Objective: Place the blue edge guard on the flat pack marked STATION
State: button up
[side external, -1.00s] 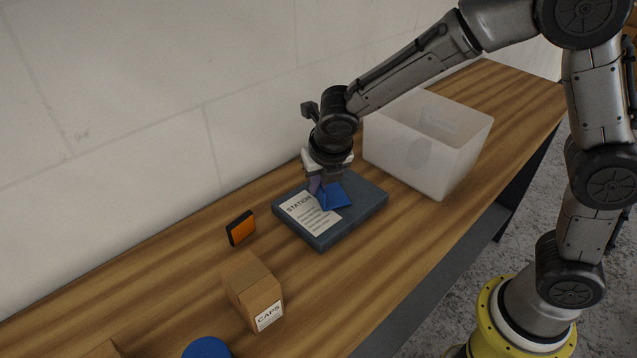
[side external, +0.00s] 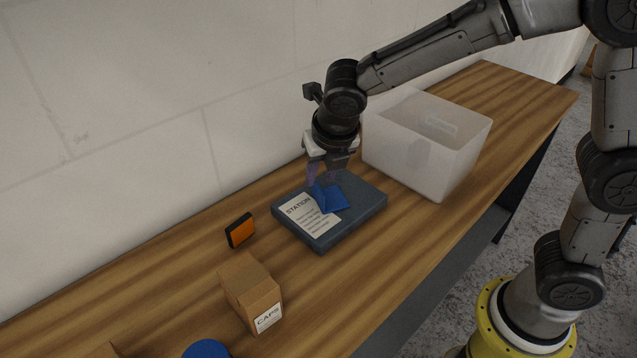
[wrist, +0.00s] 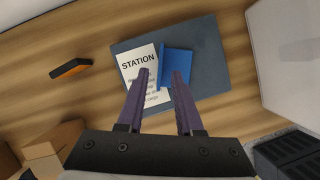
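The dark blue-grey flat pack (side external: 350,225) lies on the bench with a white STATION label (side external: 308,215) on its top. The wrist view shows the same pack (wrist: 210,50) and label (wrist: 137,65). The blue edge guard (side external: 334,199), an angled piece with one raised flange, rests on the pack top beside the label, slightly overlapping its edge; it also shows in the wrist view (wrist: 177,65). My gripper (side external: 323,184) points down just above the guard. Its purple fingers (wrist: 161,74) are spread apart with nothing gripped between them.
A translucent white bin (side external: 425,150) stands right of the pack, near the wall. An orange and black block (side external: 240,231) and a CAPS carton (side external: 251,290) are to the left. A round blue object (side external: 207,349) is at the bottom edge. The bench front beside the pack is clear.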

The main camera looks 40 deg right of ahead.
jog(key=d+v, duration=0.1)
jog(key=v, duration=0.6)
jog(key=shift+a, duration=0.4)
jog(key=s+d+m+y, duration=0.1)
jog(key=s+d+m, duration=0.5)
jog(key=s+m, duration=0.4)
jog(key=s+d+m+t, duration=0.1)
jog(key=s+d+m, duration=0.5)
jog(key=m, duration=1.5)
jog(key=s, duration=0.5)
jog(key=shift+s+y, duration=0.2)
jog(key=shift+y, duration=0.2)
